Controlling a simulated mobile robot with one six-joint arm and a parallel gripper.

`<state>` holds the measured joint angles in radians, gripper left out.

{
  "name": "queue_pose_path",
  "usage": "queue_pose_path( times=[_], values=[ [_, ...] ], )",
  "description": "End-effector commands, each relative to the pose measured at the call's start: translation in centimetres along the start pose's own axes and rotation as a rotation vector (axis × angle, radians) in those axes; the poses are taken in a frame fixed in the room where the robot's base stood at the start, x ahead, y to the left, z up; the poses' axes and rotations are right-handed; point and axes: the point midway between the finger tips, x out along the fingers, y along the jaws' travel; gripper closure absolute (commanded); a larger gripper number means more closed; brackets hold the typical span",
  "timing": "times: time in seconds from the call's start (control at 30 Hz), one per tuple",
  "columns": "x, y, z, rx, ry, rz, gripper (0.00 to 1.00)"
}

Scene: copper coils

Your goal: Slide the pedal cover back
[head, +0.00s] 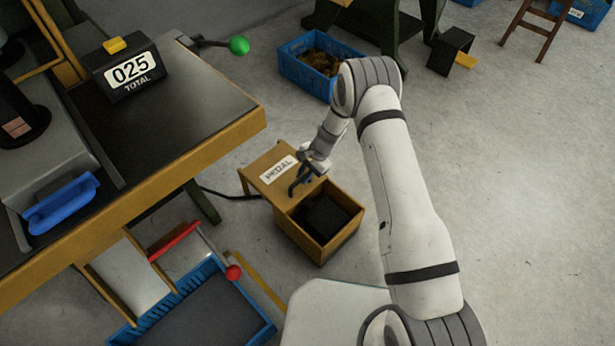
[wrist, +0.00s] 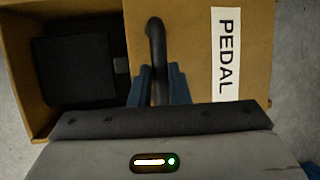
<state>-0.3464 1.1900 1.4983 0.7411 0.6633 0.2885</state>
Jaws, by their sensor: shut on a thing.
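The pedal box (head: 318,246) is a wooden box on the floor. Its flat wooden pedal cover (head: 262,178) carries a white PEDAL label (head: 278,169) and lies toward the back, past the box's far end. The front of the box is open, and the dark pedal (head: 324,217) shows inside. In the wrist view the cover (wrist: 190,30) is on the right and the dark pedal (wrist: 72,68) on the left. My gripper (head: 303,184) is shut on the cover's dark bar handle (wrist: 156,45), with its blue fingers (wrist: 160,86) on either side.
A workbench with a yellow edge (head: 180,160) and a 025 counter (head: 130,70) stands at the left. A blue crate (head: 255,325) lies below it, near a red-knobbed lever (head: 233,272). Another blue crate (head: 300,75) stands behind.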

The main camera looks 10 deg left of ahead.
Motion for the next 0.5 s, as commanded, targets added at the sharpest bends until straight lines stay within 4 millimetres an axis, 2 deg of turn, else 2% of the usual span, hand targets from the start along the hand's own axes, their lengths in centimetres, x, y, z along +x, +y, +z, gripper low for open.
queue_pose_path(
  times=[0.1, 0.13, 0.3, 0.4, 0.5],
  values=[
    [0.15, 0.34, 0.27, 0.005, -0.012, 0.006, 1.00],
    [0.13, 0.37, 0.24, 0.005, -0.012, 0.006, 0.83],
    [0.01, 0.42, -0.01, 0.008, -0.009, 0.003, 0.69],
    [-0.03, 0.41, -0.10, 0.009, -0.007, 0.002, 0.62],
    [-0.06, 0.41, -0.16, 0.009, -0.006, 0.001, 0.62]
  ],
)
